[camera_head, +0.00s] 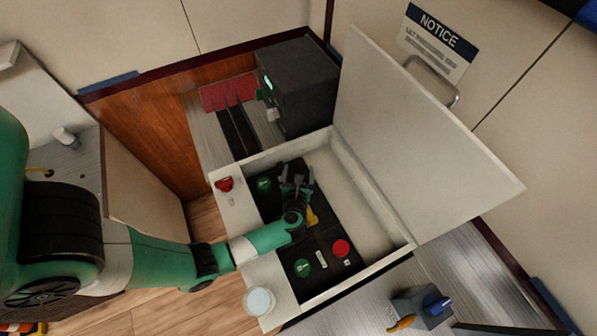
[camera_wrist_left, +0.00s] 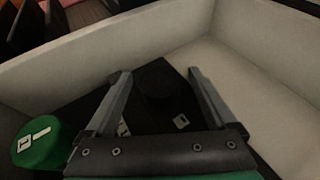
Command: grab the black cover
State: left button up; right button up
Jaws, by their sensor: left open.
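An open white box (camera_head: 345,170) holds a black panel with round knobs and buttons. My left gripper (camera_head: 297,172) reaches down into the box from the left, over the panel's far part. In the left wrist view my left gripper (camera_wrist_left: 158,76) is open, its two fingers spread. A dark raised block, seemingly the black cover (camera_wrist_left: 158,88), sits between and beyond the fingers, near the box wall. It blends into the dark panel, and I cannot tell whether the fingers touch it. In the head view my gripper hides this spot. My right gripper is not in view.
A green knob (camera_wrist_left: 38,142) is left of the fingers in the left wrist view. A red button (camera_head: 340,247) and another green knob (camera_head: 302,267) are on the near panel. The raised white lid (camera_head: 420,140) stands at the right. A dark machine (camera_head: 300,85) stands behind.

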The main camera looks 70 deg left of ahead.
aim_at(298, 170)
pick_arm(q)
jog(key=c, duration=1.4)
notch_tip(298, 170, up, 10)
jog(key=shift+r+p, duration=0.1)
jog(key=shift+p, duration=1.1)
